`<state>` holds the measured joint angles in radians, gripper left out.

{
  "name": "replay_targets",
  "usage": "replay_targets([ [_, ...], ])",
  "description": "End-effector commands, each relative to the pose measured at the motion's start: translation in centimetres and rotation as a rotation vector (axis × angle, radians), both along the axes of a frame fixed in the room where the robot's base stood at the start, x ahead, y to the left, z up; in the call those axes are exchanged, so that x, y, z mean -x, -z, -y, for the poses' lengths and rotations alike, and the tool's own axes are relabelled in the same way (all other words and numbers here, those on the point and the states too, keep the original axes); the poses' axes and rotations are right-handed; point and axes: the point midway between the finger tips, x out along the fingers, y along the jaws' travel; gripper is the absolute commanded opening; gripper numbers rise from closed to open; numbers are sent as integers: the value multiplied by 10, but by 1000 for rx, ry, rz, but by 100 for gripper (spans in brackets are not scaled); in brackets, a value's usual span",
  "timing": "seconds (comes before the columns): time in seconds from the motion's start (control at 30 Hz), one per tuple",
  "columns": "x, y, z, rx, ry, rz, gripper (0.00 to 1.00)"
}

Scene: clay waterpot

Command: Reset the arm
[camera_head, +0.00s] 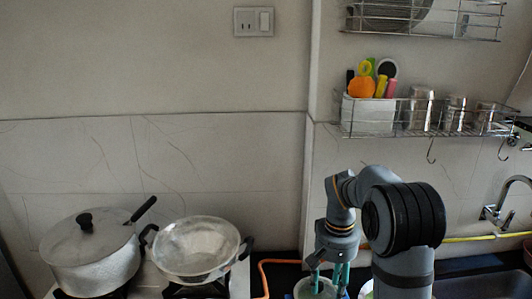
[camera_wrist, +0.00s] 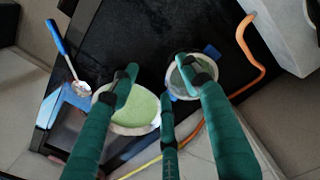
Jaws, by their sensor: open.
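My gripper (camera_head: 329,277) is at the bottom centre-right of the head view, pointing down over a pale container (camera_head: 305,290) that is partly cut off by the frame. In the wrist view, my gripper (camera_wrist: 165,88) shows green fingers spread apart with dark tips, open and with nothing visible held between them. Below the fingers are a round container with pale green contents (camera_wrist: 138,112) and a smaller round pot (camera_wrist: 188,82) with blue handles. The fingers hide parts of both, and I cannot tell whether any finger touches them.
A blue-handled ladle (camera_wrist: 62,48) lies on the dark counter (camera_wrist: 150,30). An orange hose (camera_wrist: 246,50) curves beside the pot. A lidded pot (camera_head: 95,265) and a metal pan (camera_head: 195,250) stand on the left. A wire rack (camera_head: 440,130) and tap (camera_head: 492,212) are on the right.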

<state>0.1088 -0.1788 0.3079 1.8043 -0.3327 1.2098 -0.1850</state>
Motion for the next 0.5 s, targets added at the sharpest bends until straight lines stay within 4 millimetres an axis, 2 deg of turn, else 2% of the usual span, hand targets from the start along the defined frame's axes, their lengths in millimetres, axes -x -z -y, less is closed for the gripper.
replay_targets([
  [0.3, 58, 3, 3, 0, -39, 3, 47],
  [0.5, 80, 6, 4, 1, -55, 2, 47],
])
